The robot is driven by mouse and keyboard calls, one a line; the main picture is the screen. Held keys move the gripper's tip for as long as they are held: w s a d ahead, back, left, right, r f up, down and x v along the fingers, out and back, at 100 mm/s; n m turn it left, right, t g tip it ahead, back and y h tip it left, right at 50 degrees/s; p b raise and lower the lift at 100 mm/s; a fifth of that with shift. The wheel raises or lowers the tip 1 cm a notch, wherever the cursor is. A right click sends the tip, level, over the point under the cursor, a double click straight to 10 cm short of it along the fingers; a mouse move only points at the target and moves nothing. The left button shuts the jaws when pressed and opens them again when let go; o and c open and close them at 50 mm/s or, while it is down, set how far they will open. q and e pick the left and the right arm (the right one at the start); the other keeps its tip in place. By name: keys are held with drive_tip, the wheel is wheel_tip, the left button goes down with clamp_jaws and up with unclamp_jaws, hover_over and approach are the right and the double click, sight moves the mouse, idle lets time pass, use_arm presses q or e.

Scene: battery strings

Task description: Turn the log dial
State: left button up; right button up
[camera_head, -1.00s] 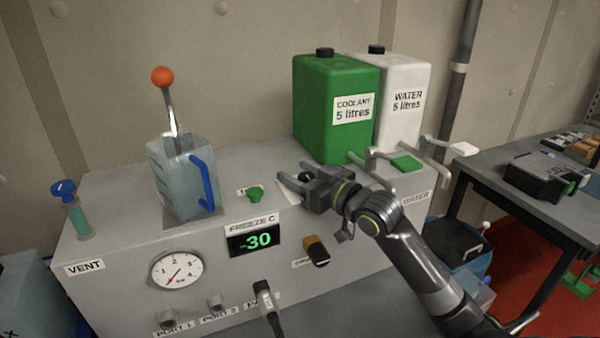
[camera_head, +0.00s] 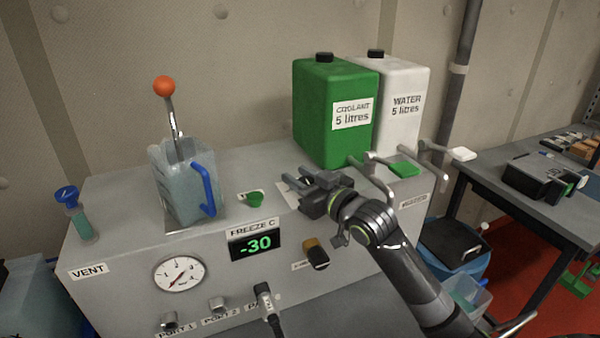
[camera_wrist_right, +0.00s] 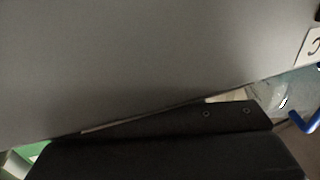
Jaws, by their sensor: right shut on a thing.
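My right gripper (camera_head: 296,180) is over the top of the grey machine (camera_head: 120,220), near its front edge, with its fingers pointing left. Its jaws are around a small dark thing above a white label (camera_head: 287,196). This looks like the log dial, but the fingers hide most of it and its label cannot be read. In the right wrist view, a dark gripper part (camera_wrist_right: 190,125) fills the lower middle against a plain grey surface, and no dial can be made out. My left gripper is out of view.
A green knob (camera_head: 254,200) and a clear jug with a blue handle (camera_head: 185,185) are left of the gripper. A yellow-black knob (camera_head: 316,253) and a -30 display (camera_head: 256,244) are on the front. Green (camera_head: 335,90) and white (camera_head: 403,130) canisters stand behind.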

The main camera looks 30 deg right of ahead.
drive_tip(key=m+h+p, duration=0.1)
drive_tip(key=h, duration=0.1)
drive_tip(key=m+h+p, duration=0.1)
drive_tip(key=h+p, duration=0.1)
drive_tip(key=shift+d+r+m+t, duration=0.2)
drive_tip(key=shift+m+t, duration=0.1)
drive_tip(key=shift+m, duration=0.1)
drive_tip(key=m+h+p, duration=0.1)
drive_tip(key=h, duration=0.1)
drive_tip(key=shift+f+h, duration=0.1)
drive_tip(key=shift+h, duration=0.2)
drive_tip(key=shift+d+f+m+h, duration=0.1)
drive_tip(key=shift+m+h, duration=0.5)
drive_tip(key=shift+d+f+m+g+h+b, duration=0.15)
drive_tip(key=shift+m+g+h+b, duration=0.25)
drive_tip(key=shift+m+h, duration=0.6)
drive_tip(key=shift+d+m+g+h+b, duration=0.1)
drive_tip(key=shift+m+g+h+b, duration=0.4)
drive_tip(key=shift+h, duration=0.7)
drive_tip(key=m+g+h+b, duration=0.1)
drive_tip(key=m+h+b, duration=0.1)
drive_tip(key=m+g+h+b, duration=0.1)
drive_tip(key=h, duration=0.1)
drive_tip(key=shift+s+d+g, duration=0.15)
drive_tip(key=shift+d+g, duration=0.1)
drive_tip(key=shift+g, duration=0.05)
drive_tip(key=shift+m+g+h+b, duration=0.3)
drive_tip(key=shift+h+b, duration=0.1)
drive_tip(key=shift+b, duration=0.05)
